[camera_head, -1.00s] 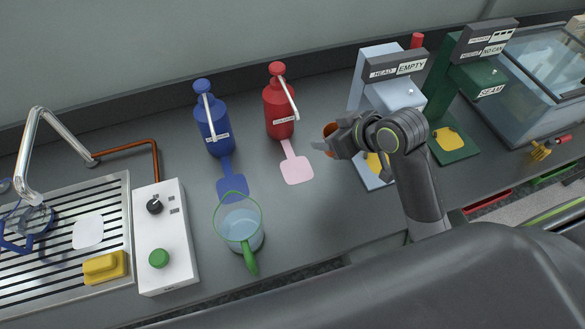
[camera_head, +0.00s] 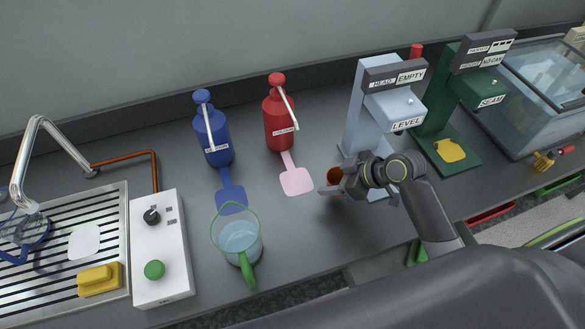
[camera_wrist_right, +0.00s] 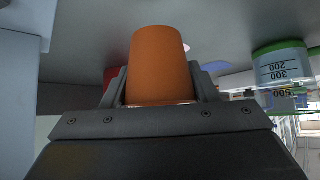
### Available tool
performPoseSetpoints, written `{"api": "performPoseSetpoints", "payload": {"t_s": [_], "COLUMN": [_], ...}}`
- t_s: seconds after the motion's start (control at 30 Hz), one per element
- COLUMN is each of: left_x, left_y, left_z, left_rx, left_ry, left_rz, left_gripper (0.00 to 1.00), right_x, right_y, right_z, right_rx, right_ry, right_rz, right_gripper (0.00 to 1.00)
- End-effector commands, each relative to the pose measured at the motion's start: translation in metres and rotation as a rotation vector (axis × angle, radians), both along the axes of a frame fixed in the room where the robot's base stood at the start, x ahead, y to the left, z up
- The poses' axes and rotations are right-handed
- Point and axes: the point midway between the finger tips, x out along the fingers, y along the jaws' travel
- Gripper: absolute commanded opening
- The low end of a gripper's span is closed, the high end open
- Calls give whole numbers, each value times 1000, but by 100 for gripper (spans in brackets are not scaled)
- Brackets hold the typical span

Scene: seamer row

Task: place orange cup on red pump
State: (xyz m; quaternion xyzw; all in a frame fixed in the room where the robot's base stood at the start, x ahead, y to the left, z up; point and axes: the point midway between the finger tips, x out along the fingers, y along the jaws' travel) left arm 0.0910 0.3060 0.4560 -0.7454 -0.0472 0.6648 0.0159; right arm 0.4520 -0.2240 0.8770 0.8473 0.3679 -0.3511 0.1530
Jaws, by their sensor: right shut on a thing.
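My right gripper (camera_head: 335,184) is shut on the orange cup (camera_head: 335,175). In the wrist view the orange cup (camera_wrist_right: 157,62) stands out between the two fingers. The cup is to the right of the pink pad (camera_head: 297,181) in front of the red pump (camera_head: 279,122), apart from both. The red pump stands upright at the back of the counter, its white spout lever angled toward the front right. In the wrist view a bit of red (camera_wrist_right: 111,75) shows behind the left finger. My left gripper is not in view.
A blue pump (camera_head: 213,135) with a blue pad (camera_head: 231,195) stands left of the red one. A clear jug (camera_head: 238,240) with green rim stands front left. The grey LEVEL machine (camera_head: 366,115) and green SEAM machine (camera_head: 440,120) stand right. Counter between jug and gripper is clear.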

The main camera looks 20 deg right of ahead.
Motion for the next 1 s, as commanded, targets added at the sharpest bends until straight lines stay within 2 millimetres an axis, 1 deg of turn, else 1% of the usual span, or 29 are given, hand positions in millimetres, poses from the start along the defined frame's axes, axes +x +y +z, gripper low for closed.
{"api": "performPoseSetpoints", "payload": {"t_s": [0.03, 0.3, 0.43, 0.6, 0.83, 0.9, 1.0], "left_x": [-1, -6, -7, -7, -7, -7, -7], "left_y": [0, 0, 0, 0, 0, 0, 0], "left_z": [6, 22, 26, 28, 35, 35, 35], "left_rx": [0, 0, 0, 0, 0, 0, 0], "left_ry": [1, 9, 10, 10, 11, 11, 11], "left_rz": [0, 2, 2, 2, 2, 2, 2], "left_gripper": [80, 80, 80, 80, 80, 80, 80], "right_x": [8, 53, 68, 76, 75, 75, 75], "right_y": [10, 58, 74, 82, 82, 82, 82], "right_z": [4, 4, 2, -1, -28, -33, -35], "right_rx": [8, 7, 2, 0, 0, 0, -1], "right_ry": [0, 2, 2, 2, 5, 3, 1], "right_rz": [1, 1, 1, 0, -1, -1, 0], "right_gripper": [32, 32, 32, 32, 32, 32, 32]}}
